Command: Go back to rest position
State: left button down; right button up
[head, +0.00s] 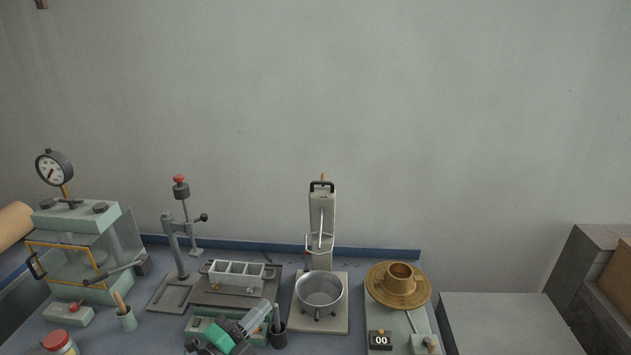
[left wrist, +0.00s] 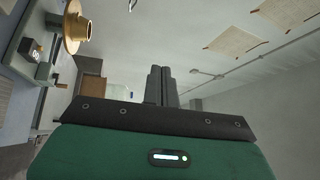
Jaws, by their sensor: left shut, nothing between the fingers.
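My left gripper (head: 262,308) is low in the head view, with a green body and grey fingers pointing up and to the right. It is in front of the three-part mould and left of the metal bowl. In the left wrist view its two dark fingers (left wrist: 160,84) lie together, shut, with nothing held between them. Its green housing fills the bottom of that view. My right gripper is not in view.
The bench holds a press with a dial (head: 53,168), a stand with a red knob (head: 180,190), a grey mould (head: 238,274), a mixer with a metal bowl (head: 319,289) and a brass flow table (head: 417,294). A dark cup (head: 278,338) stands near my gripper. A grey slab (head: 510,325) at right is bare.

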pick_arm(q)
jog(key=s+a+f+n+g+y, duration=0.1)
jog(key=s+a+f+n+y, duration=0.3)
jog(key=a+n+y, duration=0.4)
jog(key=s+a+f+n+g+y, duration=0.1)
jog(key=s+a+f+n+y, duration=0.35)
jog(key=n+y, duration=0.4)
jog(key=s+f+n+g+h, duration=0.1)
jog(key=s+f+n+g, duration=0.2)
jog(key=s, duration=0.4)
jog(key=s+d+f+n+g+h, duration=0.1)
jog(key=s+f+g+h, duration=0.1)
jog(key=s+g, duration=0.35)
jog(key=s+f+n+g+h, duration=0.1)
jog(key=s+f+g, duration=0.15)
jog(key=s, duration=0.55)
notch_tip(320, 180, down, 32)
jog(key=s+a+f+g+b, duration=0.1)
jog(key=s+a+f+g, duration=0.1)
jog(key=s+f, duration=1.7)
jog(key=shift+s+a+f, duration=0.15)
jog(key=shift+a+f, duration=0.35)
jog(key=shift+a, duration=0.15)
